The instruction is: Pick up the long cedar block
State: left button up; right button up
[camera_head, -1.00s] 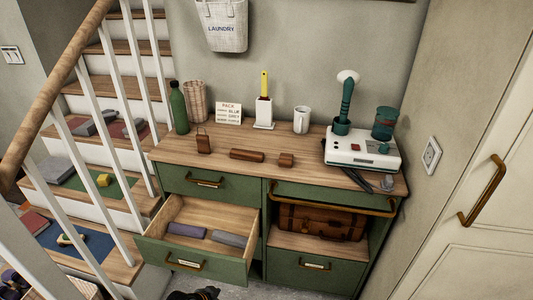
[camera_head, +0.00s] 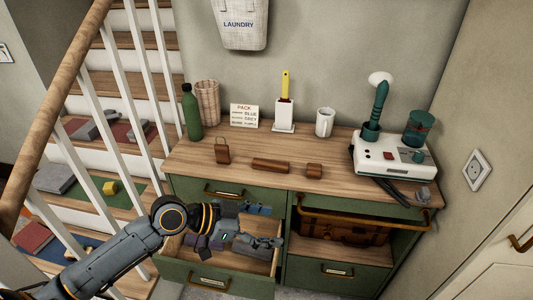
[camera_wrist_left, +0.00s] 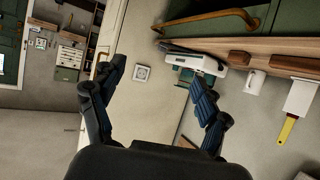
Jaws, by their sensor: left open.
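The long cedar block (camera_head: 272,165) is a reddish-brown bar lying on the wooden counter top (camera_head: 235,178), near its front edge. A short cedar block (camera_head: 314,170) lies to its right, and a cedar piece with a wire loop (camera_head: 222,153) stands to its left. My left gripper (camera_head: 274,226) is open, in front of the counter and over the open drawer, lower in the picture than the long block and apart from it. In the left wrist view its fingers (camera_wrist_left: 158,80) are spread with nothing between them. My right gripper is out of view.
The open drawer (camera_head: 190,276) juts out below the counter, its contents partly hidden by my gripper. A green bottle (camera_head: 192,112), a sign (camera_head: 244,115), a brush holder (camera_head: 284,115), a mug (camera_head: 325,122) and a white machine (camera_head: 393,160) stand behind. A stair railing (camera_head: 50,105) borders the left.

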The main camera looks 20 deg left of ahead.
aim_at(258, 163)
jog(key=i+j, duration=0.95)
